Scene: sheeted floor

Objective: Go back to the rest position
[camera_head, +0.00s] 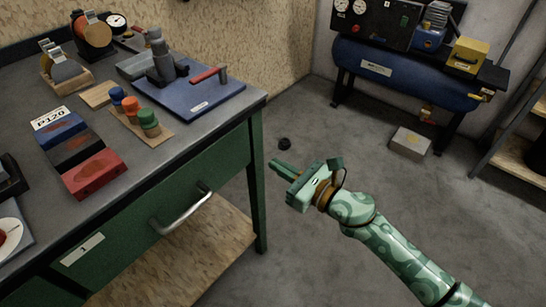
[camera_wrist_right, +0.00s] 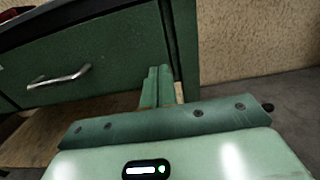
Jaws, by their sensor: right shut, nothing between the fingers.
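My right gripper (camera_head: 282,168) is in the head view, to the right of the green workbench (camera_head: 258,185), over the grey floor. Its fingers point left toward the bench's front corner leg. In the right wrist view its two fingers (camera_wrist_right: 157,86) lie side by side, closed together with nothing between them. Behind them is the green bench with its drawer and metal handle (camera_wrist_right: 58,79). From these views I cannot tell the exact gap between fingertips and bench leg. My left gripper is not in view.
The bench top holds a blue board with a red-handled tool (camera_head: 205,92), coloured jars (camera_head: 148,122) and sanding blocks (camera_head: 95,172). A blue compressor (camera_head: 400,75) stands at the back wall. A small box (camera_head: 409,143) lies on the floor. Floor between bench and compressor is mostly clear.

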